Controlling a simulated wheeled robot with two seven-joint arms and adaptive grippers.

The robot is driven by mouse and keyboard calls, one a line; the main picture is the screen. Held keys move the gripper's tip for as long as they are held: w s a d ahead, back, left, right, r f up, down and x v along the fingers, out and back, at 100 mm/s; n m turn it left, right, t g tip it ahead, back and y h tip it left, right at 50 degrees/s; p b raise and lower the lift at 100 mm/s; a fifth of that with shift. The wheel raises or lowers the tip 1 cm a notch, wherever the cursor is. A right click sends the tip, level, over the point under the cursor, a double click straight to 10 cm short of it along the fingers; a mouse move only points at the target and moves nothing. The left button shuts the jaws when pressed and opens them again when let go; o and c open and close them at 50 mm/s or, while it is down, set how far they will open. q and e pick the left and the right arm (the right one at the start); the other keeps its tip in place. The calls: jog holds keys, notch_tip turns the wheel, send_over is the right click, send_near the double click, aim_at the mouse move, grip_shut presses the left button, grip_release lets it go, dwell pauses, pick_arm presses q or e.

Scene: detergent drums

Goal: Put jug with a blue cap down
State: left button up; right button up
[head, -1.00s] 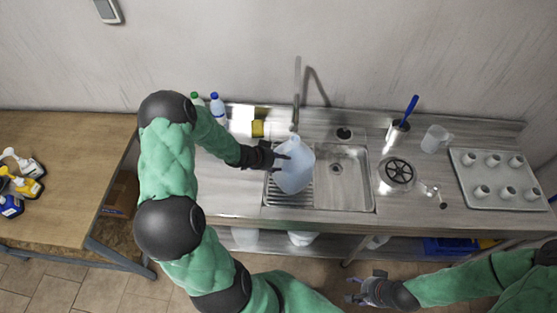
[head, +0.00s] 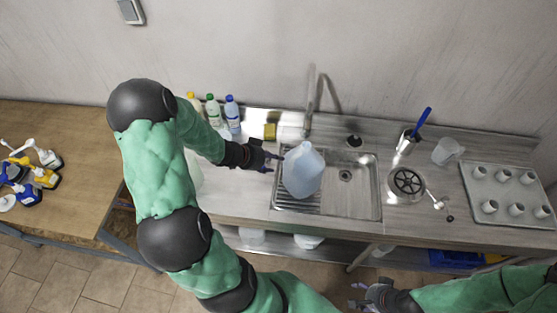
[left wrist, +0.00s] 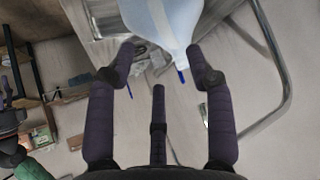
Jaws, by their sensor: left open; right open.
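A translucent pale blue jug (head: 303,174) stands on the ribbed drainboard (head: 296,205) left of the sink bowl. In the left wrist view the jug (left wrist: 165,18) is beyond the fingertips, with a small blue part, apparently its cap (left wrist: 181,75), at its narrow end. My left gripper (head: 271,160) is open and empty just left of the jug's upper part, with a small gap. In the left wrist view its fingers (left wrist: 160,68) are spread. My right gripper (head: 365,296) is open, low in front of the counter, apart from the jug.
Several bottles (head: 232,114) and a yellow sponge (head: 270,131) stand behind my left arm. The faucet (head: 309,100) rises behind the jug. The sink bowl (head: 345,185) is empty. A clear pitcher (head: 445,151) and a tray of cups (head: 486,212) are at right.

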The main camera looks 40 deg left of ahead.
pick_arm(q)
jog(key=shift+s+a+r, duration=0.1)
jog(key=shift+s+r, duration=0.25)
jog(key=w+d+f+n+g+h, duration=0.1)
jog(key=d+f+n, duration=0.1)
jog(key=d+f, duration=0.5)
jog(key=w+d+f+n+g+h, duration=0.1)
jog(key=d+f+n+g, duration=0.15)
jog(key=d, duration=0.75)
jog(key=s+d+f+n+g, duration=0.1)
jog(key=s+d+f+g, duration=0.1)
jog(key=s+d+f, duration=0.2)
jog(key=s+d+f+n+g+y, duration=0.1)
jog(key=s+d+f+g, duration=0.1)
jog(key=s+d+f, duration=0.3)
jog(key=s+d, duration=0.3)
jog(key=s, duration=0.1)
jog(key=shift+s+d+g, duration=0.35)
jog(key=shift+a, duration=0.1)
